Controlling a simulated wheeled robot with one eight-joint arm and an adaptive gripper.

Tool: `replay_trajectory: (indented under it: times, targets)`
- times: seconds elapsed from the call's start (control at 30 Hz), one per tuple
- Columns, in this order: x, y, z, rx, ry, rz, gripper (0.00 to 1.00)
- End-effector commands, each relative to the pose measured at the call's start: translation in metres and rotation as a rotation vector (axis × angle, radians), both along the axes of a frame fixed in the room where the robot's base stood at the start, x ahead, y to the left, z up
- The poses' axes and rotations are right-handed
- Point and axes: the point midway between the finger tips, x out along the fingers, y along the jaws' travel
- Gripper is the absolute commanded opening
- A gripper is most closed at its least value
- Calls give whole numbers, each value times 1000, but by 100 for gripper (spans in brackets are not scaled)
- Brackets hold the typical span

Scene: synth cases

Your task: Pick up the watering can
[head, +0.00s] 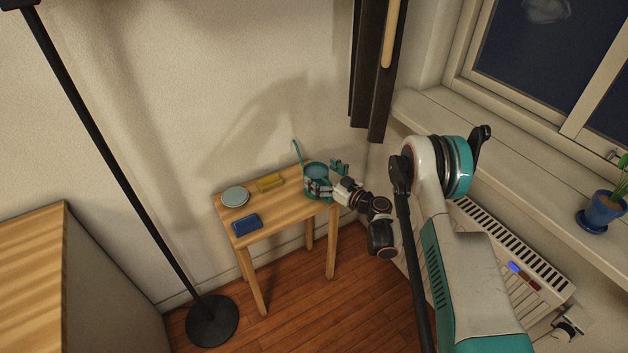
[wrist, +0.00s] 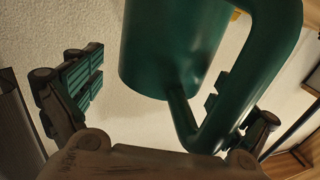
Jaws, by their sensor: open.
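The teal watering can (head: 316,169) stands at the right end of the small wooden table, its thin spout rising to the upper left. My gripper (head: 327,179) is right at the can, on its right side. In the wrist view the can (wrist: 172,45) fills the upper middle, its handle on the right reaching down between the fingers. My gripper (wrist: 150,92) is open, one finger on the left and the other on the right, partly hidden behind the handle. A gap shows between the left finger and the can. Contact at the right finger is unclear.
On the wooden table (head: 283,208) lie a pale round dish (head: 235,196), a yellow block (head: 270,183) and a blue block (head: 246,222). A black lamp stand (head: 110,165) rises at the left. A radiator (head: 520,255) and a windowsill with a blue plant pot (head: 602,208) are at the right.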

Motion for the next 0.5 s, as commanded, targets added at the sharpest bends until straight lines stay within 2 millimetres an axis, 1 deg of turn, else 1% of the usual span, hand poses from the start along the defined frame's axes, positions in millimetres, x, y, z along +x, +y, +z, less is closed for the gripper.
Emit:
replay_trajectory:
  times: [0.03, 0.07, 0.1, 0.17, 0.2, 0.27, 0.3, 0.37, 0.4, 0.43, 0.5]
  targets:
    - [0, 0, 0, 0, 0, 0, 96]
    - [0, 0, 0, 0, 0, 0, 89]
    - [0, 0, 0, 0, 0, 0, 80]
    - [0, 0, 0, 0, 0, 1, 66]
    - [0, 0, 0, 0, 0, 1, 57]
    - [0, 0, 0, 0, 0, 1, 44]
    - [0, 0, 0, 0, 0, 1, 35]
    - [0, 0, 0, 0, 0, 1, 21]
    - [0, 0, 0, 0, 0, 1, 12]
    - [0, 0, 0, 0, 0, 1, 5]
    - [0, 0, 1, 1, 0, 1, 5]
